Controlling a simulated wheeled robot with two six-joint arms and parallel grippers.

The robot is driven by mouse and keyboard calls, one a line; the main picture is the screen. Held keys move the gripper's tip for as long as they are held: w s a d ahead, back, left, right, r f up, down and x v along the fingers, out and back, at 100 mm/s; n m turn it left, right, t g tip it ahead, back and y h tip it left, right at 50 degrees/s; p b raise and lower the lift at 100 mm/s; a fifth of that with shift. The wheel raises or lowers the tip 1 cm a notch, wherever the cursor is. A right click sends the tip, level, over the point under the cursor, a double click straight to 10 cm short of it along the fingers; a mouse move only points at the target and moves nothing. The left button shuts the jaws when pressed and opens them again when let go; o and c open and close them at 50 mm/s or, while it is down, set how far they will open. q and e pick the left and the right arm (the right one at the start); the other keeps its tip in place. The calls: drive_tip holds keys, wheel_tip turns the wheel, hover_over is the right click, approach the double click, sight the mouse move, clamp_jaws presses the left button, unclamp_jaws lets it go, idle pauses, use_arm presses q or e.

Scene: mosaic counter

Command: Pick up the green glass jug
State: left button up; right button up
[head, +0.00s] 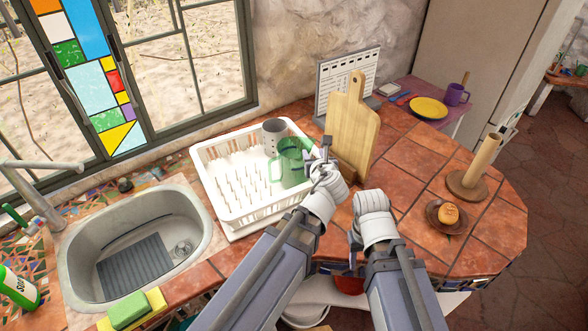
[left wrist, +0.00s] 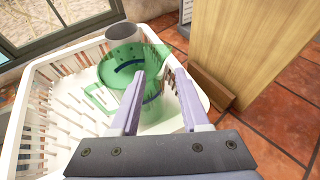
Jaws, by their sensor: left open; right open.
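The green glass jug (head: 290,165) stands in the right part of the white dish rack. It also shows in the left wrist view (left wrist: 124,68), with its handle on the left side. My left gripper (head: 324,162) is at the right side of the jug. In the left wrist view its two fingers (left wrist: 146,80) are apart and overlap the jug's near side; I cannot tell whether they touch it. My right gripper (head: 354,234) is low over the counter's front edge, away from the jug, its fingers mostly hidden.
The white dish rack (head: 236,221) also holds a grey cup (head: 272,130). A wooden cutting board (head: 352,130) stands close right of my left gripper. A sink (head: 135,245) lies left. A brown plate with a bun (head: 449,214) and a wooden holder (head: 478,168) stand right on the tiles.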

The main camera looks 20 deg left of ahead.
sight(309, 145)
use_arm(q)
drive_tip(key=b+x, duration=0.2)
drive_tip(key=x, duration=0.5)
drive_tip(key=shift+w+a+f+b, duration=0.1)
drive_tip(key=shift+w+b, duration=0.05)
drive_tip(key=shift+b, duration=0.15)
drive_tip(key=shift+c, duration=0.3)
clamp_jaws()
idle(0.9)
